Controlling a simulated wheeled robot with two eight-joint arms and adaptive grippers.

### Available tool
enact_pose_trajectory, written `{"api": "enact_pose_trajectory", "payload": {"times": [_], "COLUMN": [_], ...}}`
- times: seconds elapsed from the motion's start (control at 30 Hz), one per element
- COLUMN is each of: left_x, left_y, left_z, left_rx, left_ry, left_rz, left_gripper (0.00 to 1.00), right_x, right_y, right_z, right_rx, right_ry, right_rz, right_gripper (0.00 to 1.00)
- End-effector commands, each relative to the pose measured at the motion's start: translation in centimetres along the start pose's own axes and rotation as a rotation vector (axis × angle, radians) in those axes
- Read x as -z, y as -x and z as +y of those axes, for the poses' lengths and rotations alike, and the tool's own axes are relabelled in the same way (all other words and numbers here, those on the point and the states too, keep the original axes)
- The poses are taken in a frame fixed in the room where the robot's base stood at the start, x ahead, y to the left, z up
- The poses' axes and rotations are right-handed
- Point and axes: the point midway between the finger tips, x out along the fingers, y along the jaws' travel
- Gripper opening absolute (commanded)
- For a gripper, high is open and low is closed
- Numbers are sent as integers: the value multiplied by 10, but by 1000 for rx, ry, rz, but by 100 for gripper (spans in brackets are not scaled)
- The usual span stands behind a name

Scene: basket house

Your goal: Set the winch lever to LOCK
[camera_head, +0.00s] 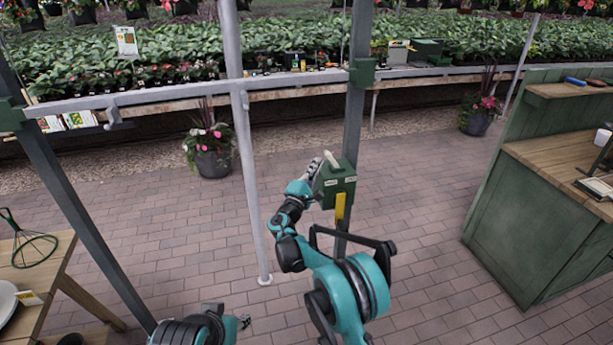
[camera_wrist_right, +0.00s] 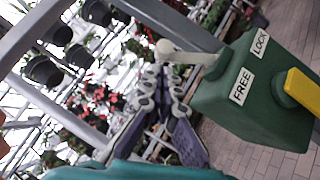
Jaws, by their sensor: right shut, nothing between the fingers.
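The green winch box (camera_head: 337,187) is fixed to a grey post. In the right wrist view the box (camera_wrist_right: 222,105) carries a FREE label (camera_wrist_right: 242,86) and a LOCK label (camera_wrist_right: 260,43). The pale lever (camera_head: 331,160) stands out of its top and leans left, toward the FREE side; it also shows in the wrist view (camera_wrist_right: 190,55). My right gripper (camera_head: 314,168) is shut and empty just left of the lever. Its fingertips (camera_wrist_right: 163,82) appear close to the lever's knob; contact cannot be told. My left gripper (camera_head: 243,322) is low, mostly hidden, its jaws unclear.
A yellow handle (camera_head: 340,207) hangs at the box's front. A light pole (camera_head: 253,190) stands left of my right arm. A wooden table (camera_head: 40,270) is at left and a green counter (camera_head: 540,220) at right.

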Motion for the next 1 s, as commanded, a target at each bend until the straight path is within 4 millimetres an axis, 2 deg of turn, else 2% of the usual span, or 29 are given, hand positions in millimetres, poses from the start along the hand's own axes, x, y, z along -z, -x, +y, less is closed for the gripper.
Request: {"api": "enact_pose_trajectory", "payload": {"times": [0.17,1.0], "left_x": [-1,3], "left_y": [-1,4], "left_z": [0,0], "left_rx": [0,0], "left_ry": [0,0], "left_rz": [0,0], "left_gripper": [40,40], "right_x": [-7,-13], "right_y": [-7,-12], "right_z": [0,5], "right_rx": [0,53], "right_ry": [0,-55], "right_rz": [0,0], "right_gripper": [0,0]}}
